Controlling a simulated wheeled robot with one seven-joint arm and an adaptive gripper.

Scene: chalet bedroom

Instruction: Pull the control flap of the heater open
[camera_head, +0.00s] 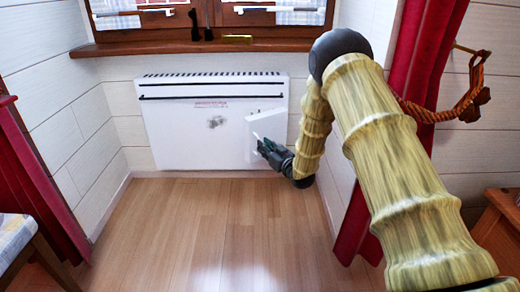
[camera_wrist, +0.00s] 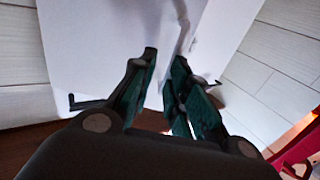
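The white heater (camera_head: 190,130) hangs on the wall below the window. Its control flap (camera_head: 266,121) is the pale panel at the heater's right end, and it looks angled out from the heater's front. My gripper (camera_head: 260,143) is at the flap's lower part. In the wrist view my gripper (camera_wrist: 165,58) has its two dark green fingers apart, with white surface showing between them. A pale edge (camera_wrist: 186,38) runs down close to the right finger; I cannot tell whether they touch. The heater's white body (camera_wrist: 95,50) fills the left of the wrist view.
A wooden window sill (camera_head: 130,48) is above the heater. A red curtain (camera_head: 415,60) hangs to the right, close to my arm, and another red curtain (camera_head: 40,190) is at left. The wooden floor (camera_head: 200,230) before the heater is clear.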

